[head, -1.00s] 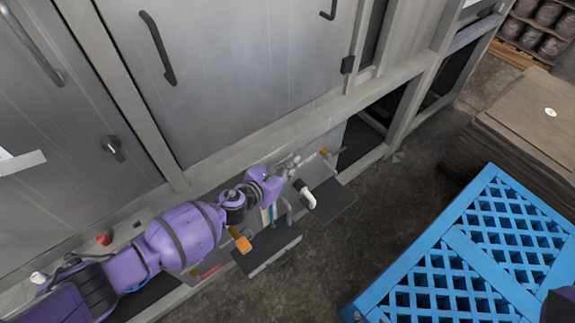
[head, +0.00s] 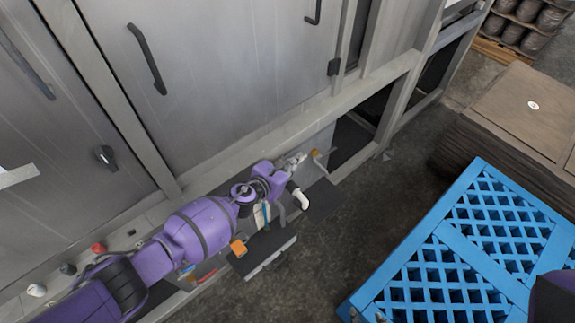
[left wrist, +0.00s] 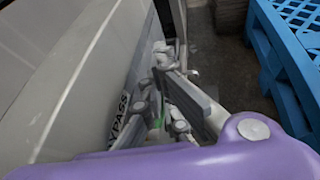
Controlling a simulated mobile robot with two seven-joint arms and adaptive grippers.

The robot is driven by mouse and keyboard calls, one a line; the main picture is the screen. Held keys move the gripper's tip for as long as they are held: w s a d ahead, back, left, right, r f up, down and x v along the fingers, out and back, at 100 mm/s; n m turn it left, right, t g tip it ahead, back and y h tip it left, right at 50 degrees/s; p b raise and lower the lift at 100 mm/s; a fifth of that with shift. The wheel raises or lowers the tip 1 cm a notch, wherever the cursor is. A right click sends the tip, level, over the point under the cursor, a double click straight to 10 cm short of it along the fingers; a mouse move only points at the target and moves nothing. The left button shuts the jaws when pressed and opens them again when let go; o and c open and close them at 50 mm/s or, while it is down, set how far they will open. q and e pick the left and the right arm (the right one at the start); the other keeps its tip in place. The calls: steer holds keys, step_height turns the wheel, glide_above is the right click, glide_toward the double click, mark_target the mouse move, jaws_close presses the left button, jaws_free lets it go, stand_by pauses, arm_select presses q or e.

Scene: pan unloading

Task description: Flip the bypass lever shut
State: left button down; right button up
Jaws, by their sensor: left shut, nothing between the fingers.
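A small orange-ended fitting with a thin grey bar (head: 315,154) sits on the low panel in the head view; it looks like the bypass lever, but it is too small to be sure. My left gripper (head: 302,158) is just left of it, shut and empty; I cannot tell whether they touch. In the left wrist view my left gripper (left wrist: 162,58) points along the pale panel, beside a dark BYPASS label (left wrist: 118,122). The lever is not clear in that view. My right gripper is out of view.
A white pipe elbow (head: 301,199) sticks out below the left gripper. An orange block (head: 238,248) and a dark ledge (head: 264,250) lie nearer. A blue pallet (head: 445,235) stands to the right, with open floor between. Tall grey doors (head: 215,80) rise behind.

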arm_select(q)
steer(key=d+f+b, duration=0.1)
steer(key=w+d+f+b, duration=0.1)
steer(key=shift+w+d+f, duration=0.1)
steer(key=shift+w+f, duration=0.15)
steer(key=shift+f, duration=0.1)
stand_by(0.8)
steer(key=shift+w, duration=0.1)
